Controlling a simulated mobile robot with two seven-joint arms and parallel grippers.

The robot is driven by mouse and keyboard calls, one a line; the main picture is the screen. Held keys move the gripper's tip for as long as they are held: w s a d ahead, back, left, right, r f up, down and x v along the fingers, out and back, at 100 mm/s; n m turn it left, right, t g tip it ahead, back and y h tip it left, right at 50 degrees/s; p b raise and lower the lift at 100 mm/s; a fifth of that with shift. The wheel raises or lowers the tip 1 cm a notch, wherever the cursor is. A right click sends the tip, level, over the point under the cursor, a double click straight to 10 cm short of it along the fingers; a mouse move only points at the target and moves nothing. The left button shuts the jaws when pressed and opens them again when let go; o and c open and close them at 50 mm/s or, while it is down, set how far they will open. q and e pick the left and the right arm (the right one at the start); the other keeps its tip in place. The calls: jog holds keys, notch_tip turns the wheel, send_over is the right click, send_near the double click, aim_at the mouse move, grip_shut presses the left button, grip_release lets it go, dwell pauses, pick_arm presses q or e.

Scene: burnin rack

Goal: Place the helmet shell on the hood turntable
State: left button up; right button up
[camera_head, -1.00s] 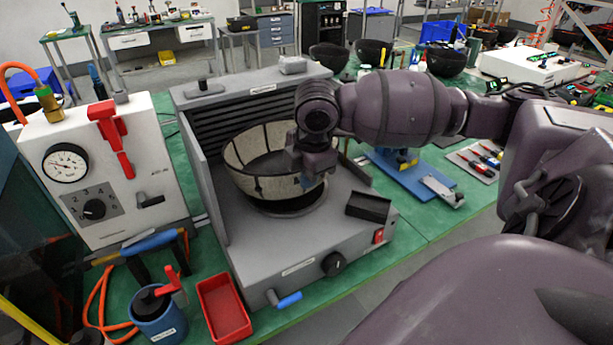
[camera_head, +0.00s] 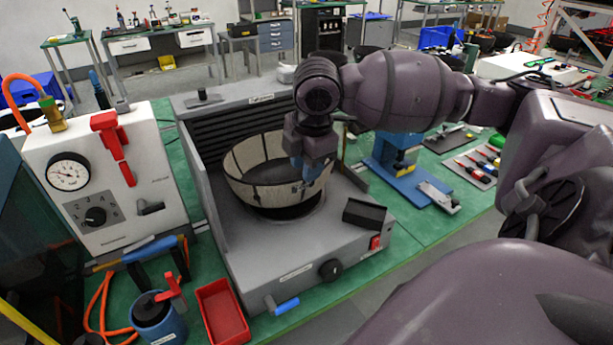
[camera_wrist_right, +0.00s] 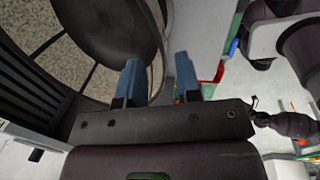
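The helmet shell (camera_head: 240,181), a bowl with pale, speckled panels and dark seams, sits open side up inside the grey hood (camera_head: 240,240). It appears to rest on the dark turntable (camera_head: 318,220), which is mostly hidden under it. My right gripper (camera_head: 309,178) is at the shell's right rim, its blue fingers pointing down. In the right wrist view the fingers (camera_wrist_right: 158,82) stand apart, with the shell's rim (camera_wrist_right: 155,40) passing near and between them; I cannot tell whether they touch it. My left gripper is not in view.
A white gauge box (camera_head: 110,185) stands left of the hood. A red tray (camera_head: 222,312) and blue pot (camera_head: 158,322) are in front. A blue fixture (camera_head: 405,170) and a tool mat (camera_head: 478,165) lie to the right on the green bench.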

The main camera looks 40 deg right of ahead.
pick_arm(q)
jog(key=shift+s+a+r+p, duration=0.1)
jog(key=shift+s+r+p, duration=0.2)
jog(key=shift+p, duration=0.25)
pick_arm(e)
notch_tip(320, 180, up, 6)
jog(key=s, duration=0.1)
jog(key=shift+r, duration=0.15)
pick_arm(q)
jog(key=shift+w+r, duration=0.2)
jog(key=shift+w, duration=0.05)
pick_arm(e)
jog(key=shift+a, duration=0.1)
